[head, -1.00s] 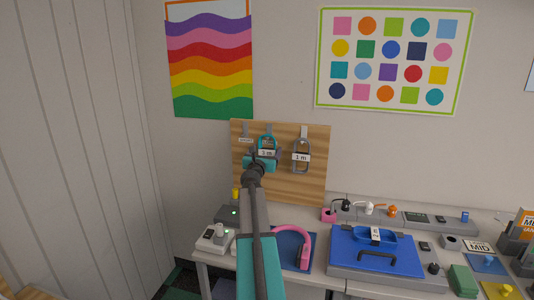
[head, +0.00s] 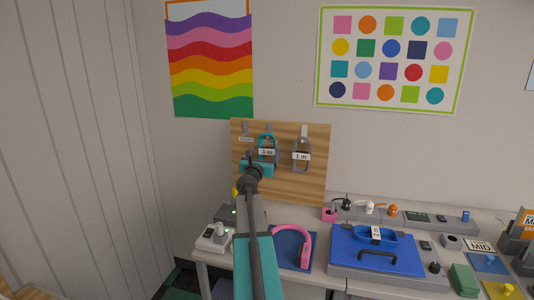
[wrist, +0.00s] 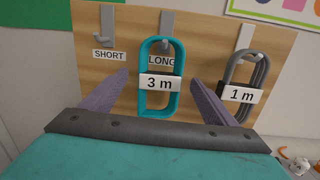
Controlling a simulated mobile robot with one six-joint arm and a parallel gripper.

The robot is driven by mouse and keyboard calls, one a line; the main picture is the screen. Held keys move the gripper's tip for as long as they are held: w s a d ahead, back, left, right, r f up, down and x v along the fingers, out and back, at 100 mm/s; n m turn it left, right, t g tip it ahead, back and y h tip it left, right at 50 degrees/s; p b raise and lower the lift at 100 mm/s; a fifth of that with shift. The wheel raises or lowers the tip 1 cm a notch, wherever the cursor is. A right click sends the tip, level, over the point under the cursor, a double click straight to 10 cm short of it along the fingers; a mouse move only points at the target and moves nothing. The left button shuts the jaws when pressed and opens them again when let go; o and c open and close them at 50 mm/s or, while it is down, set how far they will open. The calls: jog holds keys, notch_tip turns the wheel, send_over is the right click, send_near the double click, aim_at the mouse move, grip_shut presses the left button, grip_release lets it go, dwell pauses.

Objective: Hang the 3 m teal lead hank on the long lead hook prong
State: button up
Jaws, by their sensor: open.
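The teal hank (wrist: 146,101), tagged "3 m", hangs upright against the board at the LONG prong (wrist: 167,24). The prong's tip shows inside the top of its loop. In the head view the teal hank (head: 275,144) is partly hidden by my arm. My gripper (wrist: 160,82) is open, its two purple-grey fingers to the left and right of the hank with gaps on both sides. In the head view my gripper (head: 257,166) is in front of the board, just below the hank. The "LONG" label is partly covered by the hank.
A grey hank (wrist: 237,75) tagged "1 m" hangs on the right prong, close to my right finger. The SHORT prong (wrist: 106,28) at left is bare.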

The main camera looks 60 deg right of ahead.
jog(key=b+v, duration=0.1)
jog(key=v, duration=0.8)
jog(key=shift+a, duration=0.25)
dwell(0.5)
